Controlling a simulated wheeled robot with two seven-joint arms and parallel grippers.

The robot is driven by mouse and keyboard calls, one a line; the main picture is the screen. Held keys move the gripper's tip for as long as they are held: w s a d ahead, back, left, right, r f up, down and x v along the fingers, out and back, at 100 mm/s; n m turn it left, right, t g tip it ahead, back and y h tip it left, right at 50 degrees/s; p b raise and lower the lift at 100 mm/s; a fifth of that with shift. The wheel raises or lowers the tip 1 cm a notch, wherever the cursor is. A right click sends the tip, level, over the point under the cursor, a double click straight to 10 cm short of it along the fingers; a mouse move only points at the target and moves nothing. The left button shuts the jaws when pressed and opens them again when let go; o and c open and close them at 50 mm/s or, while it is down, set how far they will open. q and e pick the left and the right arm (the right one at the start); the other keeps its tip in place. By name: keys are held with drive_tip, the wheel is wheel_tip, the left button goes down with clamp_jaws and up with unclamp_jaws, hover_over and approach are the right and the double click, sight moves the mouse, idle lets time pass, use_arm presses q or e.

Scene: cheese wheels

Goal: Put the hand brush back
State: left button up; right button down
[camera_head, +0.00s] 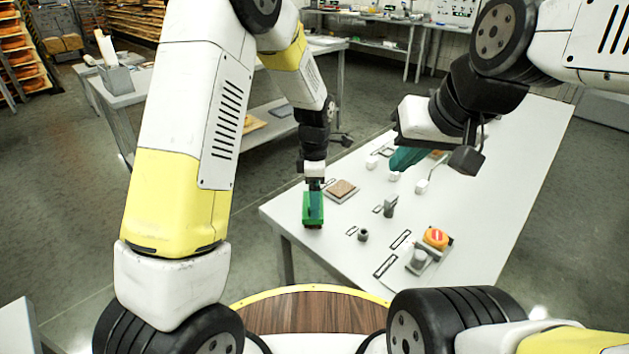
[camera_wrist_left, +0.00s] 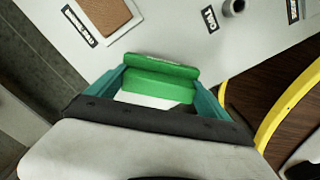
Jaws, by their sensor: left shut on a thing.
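The green hand brush (camera_head: 312,221) is in my left gripper (camera_head: 313,200), at the left front edge of the white table (camera_head: 470,225). In the left wrist view the green hand brush (camera_wrist_left: 160,75) lies between the two teal fingers of my left gripper (camera_wrist_left: 163,95), which are shut on it. Whether the brush touches the tabletop I cannot tell. My right gripper (camera_head: 406,158) is over the far middle of the table, its teal fingers seen from the side and partly hidden by its own wrist. I cannot tell if it is open.
A brown square pad (camera_head: 342,189) lies just right of the brush. A grey post (camera_head: 390,206), a small grey cup (camera_head: 363,235) and an orange button box (camera_head: 436,238) stand further right. Several small white items and printed labels lie about. Side tables stand behind.

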use_arm(q)
drive_tip(key=shift+f, duration=0.1)
drive_tip(key=o, duration=1)
drive_tip(key=shift+o, duration=0.2)
wheel_tip(320, 180, up, 12)
drive_tip(key=s+a+r+m+t+h, duration=0.2)
drive_tip(key=s+a+r+m+t, duration=0.1)
drive_tip(key=s+a+r+m, duration=0.7)
drive_tip(key=s+a+r+m+t, duration=0.1)
drive_tip(key=s+a+m, duration=0.1)
drive_tip(key=s+m, duration=0.2)
drive_tip(key=s+a+r+m+t, duration=0.2)
drive_tip(key=s+m, duration=0.2)
drive_tip(key=s, duration=0.3)
drive_tip(key=shift+a+m, duration=0.25)
drive_tip(key=shift+m, duration=0.05)
drive_tip(key=shift+s, duration=0.1)
